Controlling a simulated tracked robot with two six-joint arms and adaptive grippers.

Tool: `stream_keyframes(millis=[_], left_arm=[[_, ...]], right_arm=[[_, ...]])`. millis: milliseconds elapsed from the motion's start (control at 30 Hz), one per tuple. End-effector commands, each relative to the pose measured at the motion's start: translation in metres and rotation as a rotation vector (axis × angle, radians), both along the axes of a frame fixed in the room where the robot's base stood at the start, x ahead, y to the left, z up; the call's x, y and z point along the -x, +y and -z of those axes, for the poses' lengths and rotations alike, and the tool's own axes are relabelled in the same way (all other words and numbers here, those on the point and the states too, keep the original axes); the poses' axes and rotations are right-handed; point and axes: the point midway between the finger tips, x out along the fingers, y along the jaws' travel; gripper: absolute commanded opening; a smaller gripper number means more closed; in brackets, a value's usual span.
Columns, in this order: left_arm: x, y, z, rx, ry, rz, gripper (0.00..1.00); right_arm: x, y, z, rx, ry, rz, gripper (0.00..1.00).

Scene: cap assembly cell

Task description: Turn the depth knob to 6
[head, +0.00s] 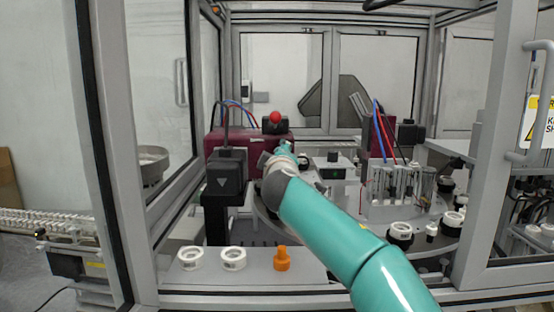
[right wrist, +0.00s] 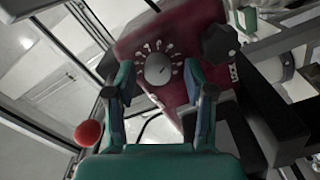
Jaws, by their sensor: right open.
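The depth knob (right wrist: 158,68) is a round grey dial on a dark red panel (right wrist: 185,25) in the right wrist view. Pale markings ring its upper part and sides; they are too small to read, and I cannot tell the setting. My right gripper (right wrist: 157,78) is open, with one finger on each side of the knob in this view. I see no clear contact with it. In the head view my right gripper (head: 284,149) is small and reaches in beside the dark red machine (head: 222,145); the knob is not visible there. My left gripper is not in view.
A red ball (head: 275,117) tops the machine and also shows in the right wrist view (right wrist: 88,133). A black lobed knob (right wrist: 219,43) is right of the dial. White rings (head: 233,258) and an orange part (head: 282,258) stand on the front ledge. Frame posts flank the opening.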

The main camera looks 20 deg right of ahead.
Motion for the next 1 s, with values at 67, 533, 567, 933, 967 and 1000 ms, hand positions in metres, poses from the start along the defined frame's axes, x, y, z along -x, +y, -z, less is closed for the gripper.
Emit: stream_keyframes(millis=[67,533,567,933,967,1000], left_arm=[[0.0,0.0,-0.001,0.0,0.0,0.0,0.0],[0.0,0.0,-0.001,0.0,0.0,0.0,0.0],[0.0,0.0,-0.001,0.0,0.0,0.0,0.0],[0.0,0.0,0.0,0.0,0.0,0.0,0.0],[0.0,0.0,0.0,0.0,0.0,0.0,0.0],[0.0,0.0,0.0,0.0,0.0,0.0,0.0]], right_arm=[[0.001,0.0,0.0,0.0,0.0,0.001,0.54],[0.045,0.013,-0.001,0.001,0.0,-0.002,0.54],[0.049,0.015,-0.001,0.002,0.002,-0.002,0.54],[0.104,0.03,0.001,0.0,0.001,-0.003,0.54],[0.106,0.031,0.001,0.0,0.001,-0.003,0.54],[0.109,0.032,0.001,-0.001,0.001,-0.003,0.54]])
